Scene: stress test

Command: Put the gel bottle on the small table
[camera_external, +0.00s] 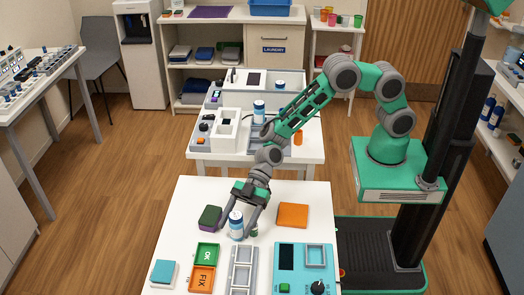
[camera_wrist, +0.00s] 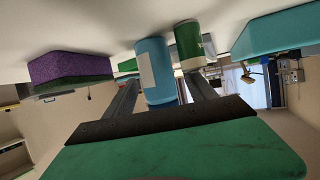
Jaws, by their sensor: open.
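Which table is the small one is unclear.
A sponge (camera_external: 210,217), an orange pad (camera_external: 293,215), green OK (camera_external: 205,255) and orange FIX (camera_external: 201,281) trays and a teal device (camera_external: 288,283) surround it.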

